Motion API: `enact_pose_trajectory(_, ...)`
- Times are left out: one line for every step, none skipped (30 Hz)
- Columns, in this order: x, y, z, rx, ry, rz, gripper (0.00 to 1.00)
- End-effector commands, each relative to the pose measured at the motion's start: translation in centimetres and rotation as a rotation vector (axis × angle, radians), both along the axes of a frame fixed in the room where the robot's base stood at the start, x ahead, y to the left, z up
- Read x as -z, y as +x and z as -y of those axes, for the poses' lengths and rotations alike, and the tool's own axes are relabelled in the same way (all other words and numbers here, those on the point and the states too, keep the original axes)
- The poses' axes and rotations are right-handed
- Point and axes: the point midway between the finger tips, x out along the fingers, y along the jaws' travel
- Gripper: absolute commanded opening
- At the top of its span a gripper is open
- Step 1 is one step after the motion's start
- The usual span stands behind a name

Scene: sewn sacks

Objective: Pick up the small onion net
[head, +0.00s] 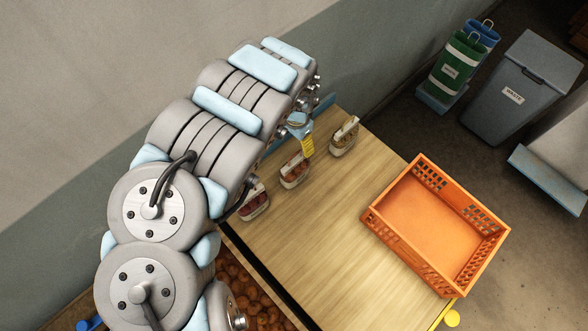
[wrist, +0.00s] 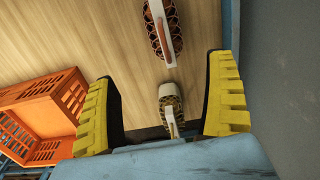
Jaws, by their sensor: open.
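Three small nets with pale carry handles stand in a row on the wooden table (head: 330,225). One has dark red contents (head: 255,205), the middle one is orange-brown (head: 294,174), and the far one is yellowish tan (head: 342,143). The labels are too small to read, so I cannot tell for sure which is the onion net. My gripper (head: 306,146) is above the table between the middle and far nets. In the wrist view my gripper (wrist: 165,72) is open and empty. The tan net (wrist: 171,101) shows between its yellow fingers, and the orange-brown net (wrist: 159,35) lies beyond.
An empty orange crate (head: 432,226) stands on the right of the table; it also shows at the left of the wrist view (wrist: 58,95). A wall runs behind the row. Waste bins (head: 522,88) stand on the floor at the upper right. The table's middle is clear.

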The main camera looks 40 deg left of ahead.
Motion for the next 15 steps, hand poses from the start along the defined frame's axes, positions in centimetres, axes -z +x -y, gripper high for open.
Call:
enact_pose_trajectory(0.6,0.0,0.1,-0.001,-0.003,0.002,0.86)
enact_pose_trajectory(1.0,0.1,0.1,0.0,-0.002,0.002,0.86)
enact_pose_trajectory(1.4,0.1,0.1,0.0,-0.003,0.003,0.86)
enact_pose_trajectory(1.7,0.1,0.2,0.001,-0.003,0.002,0.86)
enact_pose_trajectory(2.0,0.1,0.2,0.0,-0.004,0.002,0.86)
enact_pose_trajectory(2.4,0.1,0.2,0.0,-0.004,0.002,0.86)
enact_pose_trajectory(2.6,0.1,0.2,0.001,-0.003,0.002,0.86)
enact_pose_trajectory(2.9,0.1,0.2,0.0,-0.003,0.002,0.86)
enact_pose_trajectory(3.3,0.1,0.1,0.0,-0.002,0.002,0.86)
enact_pose_trajectory(3.6,0.0,0.1,-0.002,-0.003,0.002,0.86)
enact_pose_trajectory(3.9,0.0,0.1,-0.002,-0.003,0.001,0.86)
enact_pose_trajectory(4.3,0.0,0.2,-0.001,-0.004,0.001,0.86)
enact_pose_trajectory(4.6,0.0,0.2,-0.001,-0.005,0.001,0.86)
enact_pose_trajectory(4.8,0.0,0.2,0.0,-0.005,0.001,0.86)
enact_pose_trajectory(5.2,0.1,0.2,0.0,-0.004,0.002,0.86)
